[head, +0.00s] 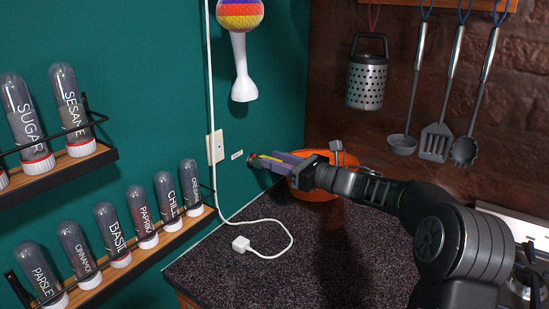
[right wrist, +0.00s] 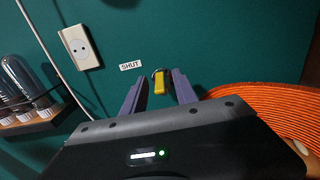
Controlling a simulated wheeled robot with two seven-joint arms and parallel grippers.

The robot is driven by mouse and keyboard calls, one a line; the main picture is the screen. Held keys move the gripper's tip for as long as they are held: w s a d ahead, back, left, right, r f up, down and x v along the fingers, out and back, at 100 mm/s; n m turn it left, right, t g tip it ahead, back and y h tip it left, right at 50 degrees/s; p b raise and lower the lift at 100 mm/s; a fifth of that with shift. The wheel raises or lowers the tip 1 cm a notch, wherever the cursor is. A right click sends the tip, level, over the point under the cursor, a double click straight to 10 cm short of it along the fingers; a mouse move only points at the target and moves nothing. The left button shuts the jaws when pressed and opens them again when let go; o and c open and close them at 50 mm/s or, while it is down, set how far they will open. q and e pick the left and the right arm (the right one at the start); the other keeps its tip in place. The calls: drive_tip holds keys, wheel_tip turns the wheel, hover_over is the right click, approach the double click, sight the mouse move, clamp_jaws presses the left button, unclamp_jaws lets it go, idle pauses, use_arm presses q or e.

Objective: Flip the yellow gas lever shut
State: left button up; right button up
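The yellow gas lever (right wrist: 160,84) is on the green wall, just right of a small white label reading SHUT (right wrist: 130,65). The label also shows in the head view (head: 237,154). My right gripper (right wrist: 158,88) is open, with its two purple fingers on either side of the lever. I see gaps between lever and fingers in the right wrist view, but cannot tell whether either touches. In the head view my right gripper (head: 264,159) reaches the wall from the right and partly covers the lever. My left gripper is not in view.
An orange ribbed bowl-like object (right wrist: 265,98) stands close right of my right gripper. A wall socket (head: 215,147) and a white cable (head: 280,223) are to the left. Spice racks (head: 181,228) line the left wall. The dark counter's front (head: 265,275) is clear.

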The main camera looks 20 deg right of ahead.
drive_tip(key=shift+w+a, duration=0.15)
drive_tip(key=shift+w, duration=0.15)
clamp_jaws()
idle(1.3)
